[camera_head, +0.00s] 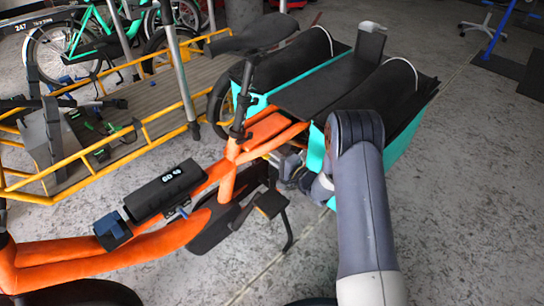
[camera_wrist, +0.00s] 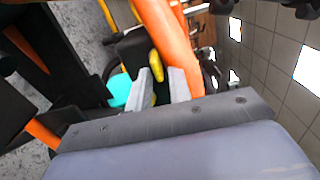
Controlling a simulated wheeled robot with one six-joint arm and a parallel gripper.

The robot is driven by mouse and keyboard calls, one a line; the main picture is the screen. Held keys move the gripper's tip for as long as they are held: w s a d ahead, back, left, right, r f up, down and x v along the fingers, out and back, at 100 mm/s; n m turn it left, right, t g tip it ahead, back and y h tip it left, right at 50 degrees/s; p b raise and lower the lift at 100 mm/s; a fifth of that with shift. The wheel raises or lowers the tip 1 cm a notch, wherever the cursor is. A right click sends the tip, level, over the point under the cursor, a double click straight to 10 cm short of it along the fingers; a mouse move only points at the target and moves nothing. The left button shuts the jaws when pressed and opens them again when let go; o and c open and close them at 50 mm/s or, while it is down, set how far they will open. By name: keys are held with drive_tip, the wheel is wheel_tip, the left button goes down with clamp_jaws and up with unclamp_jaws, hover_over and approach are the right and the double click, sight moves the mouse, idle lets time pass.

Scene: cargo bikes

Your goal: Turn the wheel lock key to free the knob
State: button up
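My gripper (camera_wrist: 162,74) shows two grey fingers with a gap between them in the wrist view, so it is open. A yellow, lever-like piece (camera_wrist: 156,62), possibly the wheel lock key, shows just beyond the gap, against a black block (camera_wrist: 131,44). I cannot tell whether the fingers touch it. An orange frame tube (camera_wrist: 166,33) runs just beside it. In the head view my gripper (camera_head: 291,170) is beside the orange bike's frame (camera_head: 226,172), below the seat, and partly hidden by my arm. I cannot make out the knob.
Black and teal panniers (camera_head: 395,95) flank the rear rack (camera_head: 335,82). A pedal (camera_head: 270,204) and kickstand (camera_head: 288,232) are below my gripper. A battery (camera_head: 165,191) sits on the frame.

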drive_tip(key=shift+o, duration=0.9)
drive_tip(key=p+v, duration=0.2)
drive_tip(key=v, duration=0.9)
drive_tip(key=shift+w+a, duration=0.15)
drive_tip(key=b+x, duration=0.2)
drive_tip(key=x, duration=0.8)
drive_tip(key=shift+w+a, duration=0.2)
